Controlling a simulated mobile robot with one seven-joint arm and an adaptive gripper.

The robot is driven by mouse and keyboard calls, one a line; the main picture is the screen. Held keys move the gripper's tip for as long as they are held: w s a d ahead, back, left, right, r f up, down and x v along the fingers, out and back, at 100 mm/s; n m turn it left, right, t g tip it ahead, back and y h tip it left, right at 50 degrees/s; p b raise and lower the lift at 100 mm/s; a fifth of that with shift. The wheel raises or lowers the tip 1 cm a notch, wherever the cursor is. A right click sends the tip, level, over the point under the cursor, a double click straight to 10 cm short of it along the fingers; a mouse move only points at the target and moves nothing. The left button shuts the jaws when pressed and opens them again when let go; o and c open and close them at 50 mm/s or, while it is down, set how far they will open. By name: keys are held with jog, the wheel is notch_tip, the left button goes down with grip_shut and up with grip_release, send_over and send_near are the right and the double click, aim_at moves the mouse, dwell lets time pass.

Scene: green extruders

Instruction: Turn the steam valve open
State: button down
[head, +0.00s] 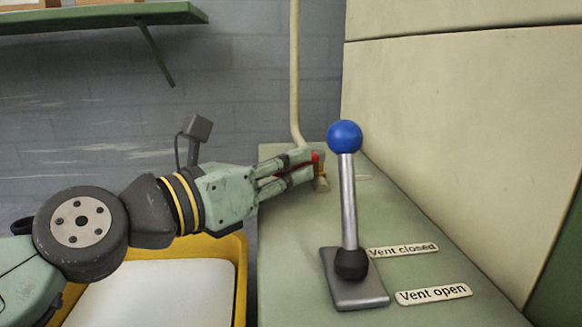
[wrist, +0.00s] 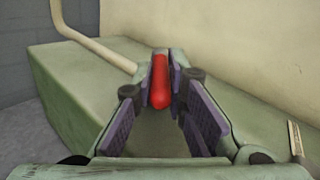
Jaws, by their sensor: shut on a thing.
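The steam valve's red handle (wrist: 160,82) is between the fingers of my gripper (wrist: 162,90) in the wrist view, and the gripper is shut on it. In the head view the red handle (head: 318,158) shows only as a small bit at the fingertips of my gripper (head: 306,164). A brass-coloured valve body (head: 321,183) sits just below it on the green bench, at the foot of a cream pipe (head: 295,75). The fingers hide much of the valve, so I cannot tell how far the handle is turned.
A lever with a blue knob (head: 345,137) stands upright on the green bench (head: 290,260), right of my gripper. Labels "Vent closed" (head: 403,250) and "Vent open" (head: 433,294) lie beside it. A cream panel (head: 460,130) rises behind. A yellow bin (head: 240,270) is below my arm.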

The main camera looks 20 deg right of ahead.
dwell(0.5)
jog(key=c, duration=1.6)
grip_release()
jog(key=shift+a, duration=0.1)
jog(key=v, duration=1.2)
jog(key=shift+s, duration=0.1)
jog(key=shift+c, duration=0.2)
